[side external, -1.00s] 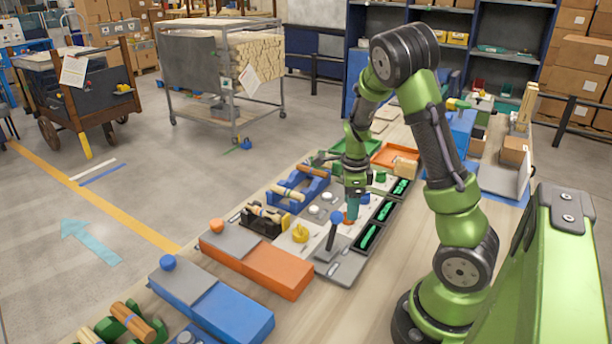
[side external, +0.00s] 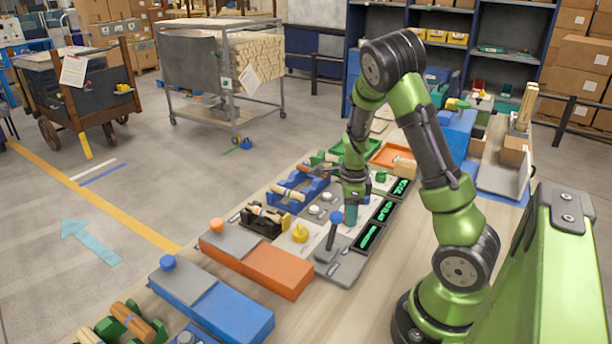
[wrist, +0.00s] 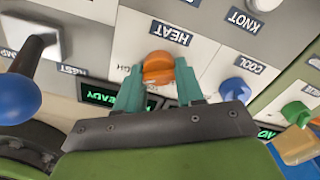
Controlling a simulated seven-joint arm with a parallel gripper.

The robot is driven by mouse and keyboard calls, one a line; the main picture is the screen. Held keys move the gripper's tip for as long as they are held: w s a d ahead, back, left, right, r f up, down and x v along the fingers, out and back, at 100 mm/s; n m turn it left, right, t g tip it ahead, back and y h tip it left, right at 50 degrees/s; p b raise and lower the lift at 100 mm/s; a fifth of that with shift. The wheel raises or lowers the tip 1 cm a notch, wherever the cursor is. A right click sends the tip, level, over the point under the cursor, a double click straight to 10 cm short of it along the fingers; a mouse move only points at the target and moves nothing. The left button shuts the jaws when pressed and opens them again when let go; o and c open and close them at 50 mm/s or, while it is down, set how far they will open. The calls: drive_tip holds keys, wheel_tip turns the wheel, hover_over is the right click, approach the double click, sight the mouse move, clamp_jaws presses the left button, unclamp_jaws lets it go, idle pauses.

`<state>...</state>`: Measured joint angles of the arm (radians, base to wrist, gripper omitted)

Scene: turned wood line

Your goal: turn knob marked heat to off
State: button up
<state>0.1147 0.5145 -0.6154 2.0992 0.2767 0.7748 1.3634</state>
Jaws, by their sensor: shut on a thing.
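The orange knob (wrist: 158,66) sits below the label HEAT (wrist: 171,31) on a pale panel, and the lettering is upside down in the wrist view. Part of a word ending in "GH" shows beside the knob; the rest is covered. My gripper (wrist: 160,82) has its teal fingers on both sides of the orange knob and is shut on it. In the side view my gripper (side external: 351,212) points down at the panel, and the knob is hidden behind the fingers. The knob's pointer direction cannot be made out.
A blue knob (wrist: 235,90) marked COOL and a green knob (wrist: 297,112) stand close to the right in the wrist view. A lever with a blue ball (side external: 337,217) stands close by. Green lit displays (side external: 370,237) run along the panel. A yellow knob (side external: 300,233) is left.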

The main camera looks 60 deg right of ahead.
drive_tip(key=shift+n, duration=0.4)
drive_tip(key=n, duration=0.4)
drive_tip(key=shift+d+n, duration=0.1)
drive_tip(key=shift+n, duration=0.3)
drive_tip(key=n, duration=0.6)
drive_tip(key=shift+w, duration=0.1)
drive_tip(key=n, duration=0.6)
drive_tip(key=shift+w+n, duration=0.1)
drive_tip(key=shift+n, duration=0.3)
drive_tip(key=n, duration=0.5)
drive_tip(key=shift+w, duration=0.1)
drive_tip(key=shift+n, duration=0.4)
drive_tip(key=o, duration=1)
drive_tip(key=shift+o, duration=0.2)
wheel_tip(320, 180, up, 17)
